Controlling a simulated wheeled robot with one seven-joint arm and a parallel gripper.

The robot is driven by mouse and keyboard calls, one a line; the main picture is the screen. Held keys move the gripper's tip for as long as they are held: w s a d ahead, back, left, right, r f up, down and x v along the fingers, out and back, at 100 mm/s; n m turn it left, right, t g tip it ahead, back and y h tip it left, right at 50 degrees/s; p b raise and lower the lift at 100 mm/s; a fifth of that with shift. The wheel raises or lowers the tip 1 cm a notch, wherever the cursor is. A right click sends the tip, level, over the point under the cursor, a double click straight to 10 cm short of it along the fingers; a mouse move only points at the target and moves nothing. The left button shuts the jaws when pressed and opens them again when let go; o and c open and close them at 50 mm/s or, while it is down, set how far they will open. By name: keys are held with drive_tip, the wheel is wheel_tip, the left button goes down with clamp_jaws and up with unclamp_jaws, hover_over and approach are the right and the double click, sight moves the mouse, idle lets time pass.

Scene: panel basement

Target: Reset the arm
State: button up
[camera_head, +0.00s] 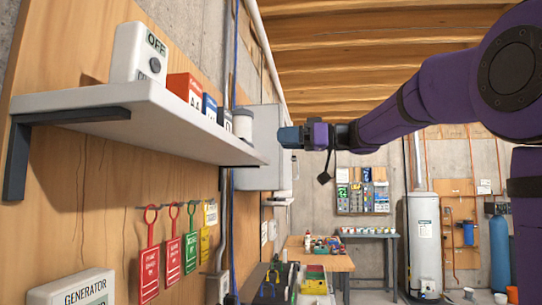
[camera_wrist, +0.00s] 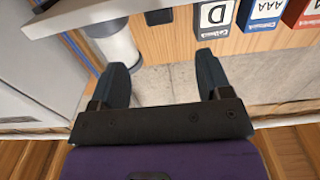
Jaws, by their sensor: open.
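My purple arm reaches in from the right in the head view. My gripper (camera_head: 290,137) is at the left end of it, level with the shelf's far end and to the right of it in the picture. In the wrist view my gripper (camera_wrist: 161,66) has its two dark fingers apart with nothing held between them. The wall and part of the shelf's contents lie beyond the fingertips.
A white shelf (camera_head: 75,97) holds an OFF switch box (camera_head: 138,54), battery boxes (camera_head: 185,88) and a white cylinder (camera_head: 243,124). Coloured tags (camera_head: 149,258) hang below. A workbench (camera_head: 332,262) and a water heater (camera_head: 423,240) stand farther back.

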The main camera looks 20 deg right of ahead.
drive_tip(key=s+d+f+m+t+h, duration=0.2)
drive_tip(key=s+f+m+t+h, duration=0.15)
drive_tip(key=f+m+h, duration=0.45)
drive_tip(key=s+d+f+m+t+h, duration=0.25)
drive_tip(key=s+f+m+h, duration=0.2)
drive_tip(key=h, duration=0.55)
drive_tip(key=s+a+f+g+y, duration=0.1)
drive_tip(key=s+a+f+g, duration=0.1)
drive_tip(key=s+f, duration=0.4)
drive_tip(key=s+a+f+n+g+y, duration=0.1)
drive_tip(key=s+a+f+g, duration=0.1)
drive_tip(key=s+f+g, duration=0.3)
drive_tip(key=s+a+f+g+y, duration=0.1)
drive_tip(key=s+a+f+g, duration=0.1)
drive_tip(key=s+f, duration=0.6)
wheel_tip(320, 180, down, 2)
drive_tip(key=shift+a+f+g, duration=0.1)
drive_tip(key=shift+a+g, duration=0.3)
drive_tip(key=shift+g, duration=0.5)
